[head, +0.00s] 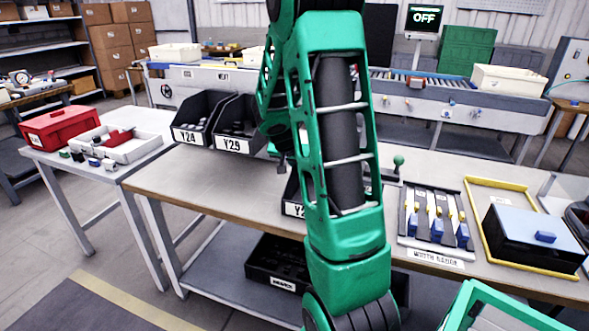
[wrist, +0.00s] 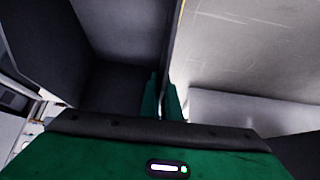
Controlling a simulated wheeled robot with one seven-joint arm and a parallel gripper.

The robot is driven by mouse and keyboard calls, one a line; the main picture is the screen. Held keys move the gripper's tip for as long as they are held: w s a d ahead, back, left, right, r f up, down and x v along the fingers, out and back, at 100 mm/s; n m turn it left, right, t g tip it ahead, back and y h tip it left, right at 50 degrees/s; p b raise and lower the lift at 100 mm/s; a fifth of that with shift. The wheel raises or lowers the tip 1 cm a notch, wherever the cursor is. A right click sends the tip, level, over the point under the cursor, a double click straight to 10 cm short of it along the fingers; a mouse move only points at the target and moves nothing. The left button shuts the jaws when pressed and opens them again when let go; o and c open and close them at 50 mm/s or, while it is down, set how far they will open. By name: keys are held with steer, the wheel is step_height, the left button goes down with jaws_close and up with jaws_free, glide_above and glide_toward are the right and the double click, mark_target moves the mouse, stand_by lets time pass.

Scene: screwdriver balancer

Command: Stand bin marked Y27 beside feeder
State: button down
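Two dark bins stand at the back left of the bench: bin Y24 (head: 188,138) and, touching or nearly touching its right side, bin Y29 (head: 234,145). Another dark bin (head: 293,209) stands nearer on the bench, mostly behind my arm; its label starts with "Y2" and the rest is hidden. My gripper is mostly hidden in the head view. In the wrist view, my gripper's (wrist: 164,85) two green fingers are close together on either side of a dark bin wall (wrist: 172,40). That bin's label is out of sight. I cannot make out the feeder for certain.
A rack of blue-ended tools (head: 437,215) and a yellow-edged tray (head: 550,271) with a black box take up the bench's right. A dark bin (head: 262,272) lies on the lower shelf. The bench's front left (head: 195,180) is clear. A red toolbox (head: 62,127) is on the side table.

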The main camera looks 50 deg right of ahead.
steer(key=shift+f, duration=0.2)
stand_by(0.5)
steer(key=c, duration=1.9)
jaws_free()
steer(key=v, duration=1)
steer(key=shift+s+a+r, duration=0.1)
steer(key=shift+a+r, duration=0.15)
steer(key=shift+r, duration=0.05)
step_height(320, 180, up, 7)
